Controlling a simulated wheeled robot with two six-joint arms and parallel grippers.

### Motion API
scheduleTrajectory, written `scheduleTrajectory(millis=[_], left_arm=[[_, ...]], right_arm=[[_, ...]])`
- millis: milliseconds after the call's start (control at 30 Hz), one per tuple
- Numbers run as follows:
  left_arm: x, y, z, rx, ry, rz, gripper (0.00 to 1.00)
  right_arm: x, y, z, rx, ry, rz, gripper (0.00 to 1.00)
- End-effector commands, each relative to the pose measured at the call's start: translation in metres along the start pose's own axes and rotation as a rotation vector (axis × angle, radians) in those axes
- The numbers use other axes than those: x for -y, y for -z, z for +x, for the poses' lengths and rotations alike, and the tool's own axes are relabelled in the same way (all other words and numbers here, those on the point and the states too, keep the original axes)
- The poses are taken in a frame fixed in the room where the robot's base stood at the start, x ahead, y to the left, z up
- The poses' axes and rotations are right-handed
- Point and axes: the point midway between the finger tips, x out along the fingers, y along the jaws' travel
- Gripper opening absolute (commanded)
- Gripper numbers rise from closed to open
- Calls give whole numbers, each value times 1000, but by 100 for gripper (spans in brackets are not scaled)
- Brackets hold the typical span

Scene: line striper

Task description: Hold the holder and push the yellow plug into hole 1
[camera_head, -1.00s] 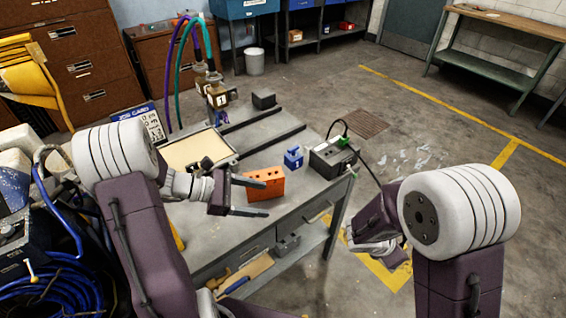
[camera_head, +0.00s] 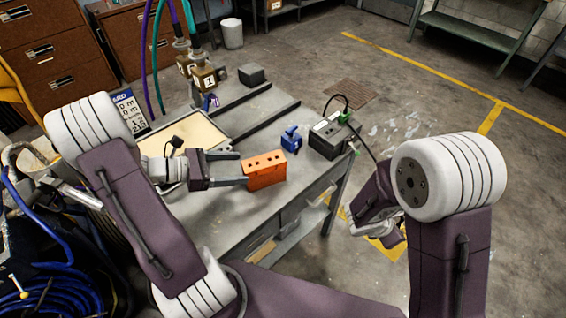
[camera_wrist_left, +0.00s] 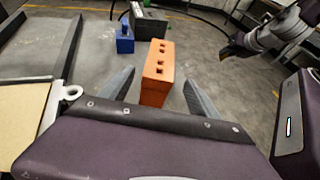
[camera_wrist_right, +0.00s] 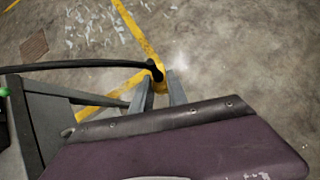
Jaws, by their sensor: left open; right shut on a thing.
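The orange holder (camera_head: 265,171) is a block with several holes in its top, upright near the table's front edge. My left gripper (camera_head: 243,168) is open, with a finger on either side of the holder's near end. In the left wrist view the holder (camera_wrist_left: 157,75) stands between the spread fingers, with gaps showing. I cannot read which hole is 1. My right gripper (camera_wrist_right: 160,88) is shut on the yellow plug (camera_wrist_right: 159,83), held in the air beyond the table. A black cable runs from the plug. In the head view the plug is hidden.
A blue block (camera_head: 291,139) and a dark box (camera_head: 329,137) with the black cable stand right of the holder. A cream tray (camera_head: 205,140) lies left on the grey table (camera_head: 215,218). Brass fittings on hoses (camera_head: 205,78) hang behind. Table space in front of the holder is clear.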

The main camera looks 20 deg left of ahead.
Motion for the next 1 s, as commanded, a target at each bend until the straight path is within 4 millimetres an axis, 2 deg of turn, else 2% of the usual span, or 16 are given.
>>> scheduleTrajectory(millis=[33,200,400,533,767,800,1000], left_arm=[[1,2,14,1,7,1,71],[2,2,54,0,7,1,71],[1,1,85,0,4,1,71],[1,1,93,0,1,0,71],[0,0,94,-1,0,0,71],[0,0,94,0,0,0,68],[0,0,94,0,0,0,12]], right_arm=[[0,2,3,0,0,0,0],[0,6,7,0,0,0,0],[0,8,9,0,0,0,0],[0,8,10,0,0,0,0],[0,8,10,0,0,0,0],[0,8,10,0,0,0,0],[0,8,10,0,0,0,0]])
